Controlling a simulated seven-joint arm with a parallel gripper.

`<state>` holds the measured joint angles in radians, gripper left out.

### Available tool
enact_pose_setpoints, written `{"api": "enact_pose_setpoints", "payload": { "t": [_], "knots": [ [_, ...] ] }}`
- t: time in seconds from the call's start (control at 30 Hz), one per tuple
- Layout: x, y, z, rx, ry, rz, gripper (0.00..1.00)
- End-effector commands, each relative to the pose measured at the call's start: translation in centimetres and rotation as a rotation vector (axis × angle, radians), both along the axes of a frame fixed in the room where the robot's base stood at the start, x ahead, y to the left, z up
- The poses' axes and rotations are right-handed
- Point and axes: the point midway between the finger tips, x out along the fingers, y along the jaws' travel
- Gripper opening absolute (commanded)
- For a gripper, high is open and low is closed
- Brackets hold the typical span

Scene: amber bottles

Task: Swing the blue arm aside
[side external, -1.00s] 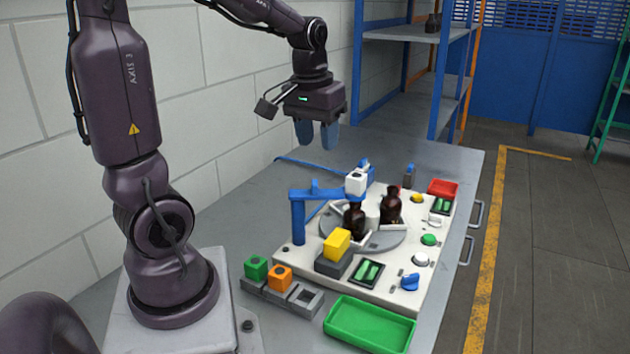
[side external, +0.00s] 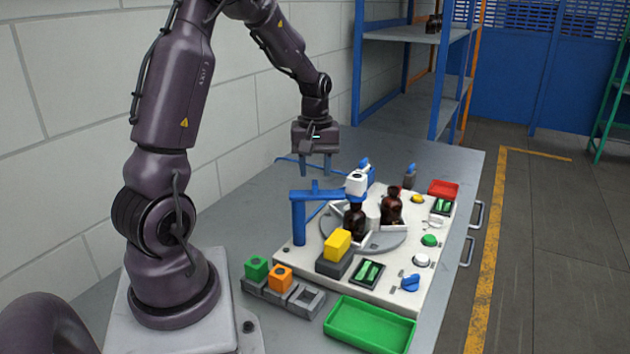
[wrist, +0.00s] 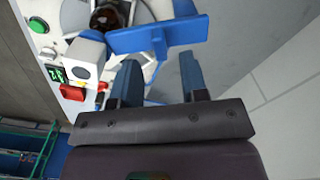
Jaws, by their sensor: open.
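The blue arm (side external: 330,195) reaches sideways from a blue post (side external: 298,222) at the board's left edge, over the round turntable, to a white head (side external: 356,184). A small upright blue tab (side external: 315,187) stands on the arm. In the wrist view the blue arm (wrist: 180,34) crosses just beyond my fingertips, with its tab pointing toward the gap between them. My gripper (side external: 315,170) points down, open and empty, just above the tab and seemingly apart from it. Two amber bottles stand on the turntable, one (side external: 355,222) under the white head, the other (side external: 392,209) further right.
The table behind the arm is mostly clear.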

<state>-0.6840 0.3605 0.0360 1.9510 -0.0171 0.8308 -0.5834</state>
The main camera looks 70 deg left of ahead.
Motion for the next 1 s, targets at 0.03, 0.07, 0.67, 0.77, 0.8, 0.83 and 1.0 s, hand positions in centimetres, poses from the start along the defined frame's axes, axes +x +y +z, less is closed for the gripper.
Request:
{"api": "enact_pose_setpoints", "payload": {
  "t": [0.03, 0.07, 0.67, 0.77, 0.8, 0.83, 1.0],
  "knots": [
    [-0.1, 0.0, -0.9, -0.003, 0.004, 0.001, 0.40],
    [-0.1, 0.0, -1.4, -0.003, 0.004, 0.001, 0.40],
    [0.0, 0.0, -3.6, 0.000, -0.001, 0.000, 0.27],
    [0.0, 0.0, -3.5, 0.000, 0.000, 0.000, 0.04],
    [0.0, 0.0, -3.5, 0.000, 0.000, 0.000, 0.00],
    [0.0, 0.0, -3.5, 0.000, 0.000, 0.000, 0.00],
    [0.0, 0.0, -3.5, 0.000, 0.000, -0.002, 0.00]
  ]
}}
